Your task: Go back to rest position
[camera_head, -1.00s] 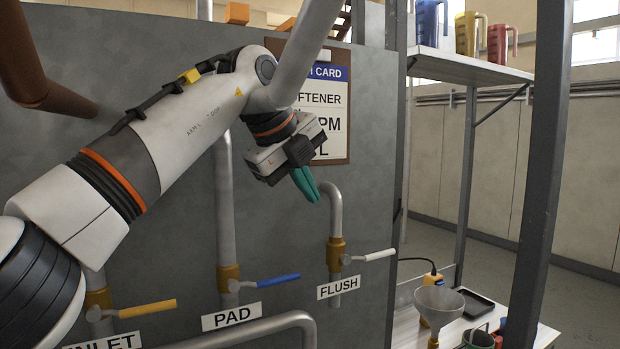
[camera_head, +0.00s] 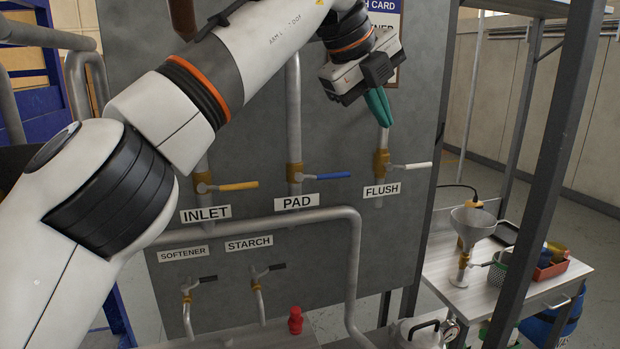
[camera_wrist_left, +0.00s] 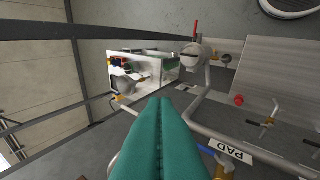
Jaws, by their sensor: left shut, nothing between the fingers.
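My left arm comes in from the left in the head view, with its elbow bent and the forearm across the grey panel (camera_head: 250,160). My left gripper (camera_head: 380,108) has teal fingers pressed together with nothing between them. It hangs in front of the panel, above the FLUSH valve (camera_head: 381,164) and below the posted card (camera_head: 385,12). In the left wrist view the teal fingers (camera_wrist_left: 160,130) also show together and empty. My right gripper is not in view.
PAD (camera_head: 296,174) and INLET (camera_head: 204,184) valves sit left of the FLUSH valve. Softener and starch taps are lower. A dark post (camera_head: 545,165) stands at right before a side table (camera_head: 470,290) with a funnel (camera_head: 472,224). A red bottle (camera_head: 295,320) stands below.

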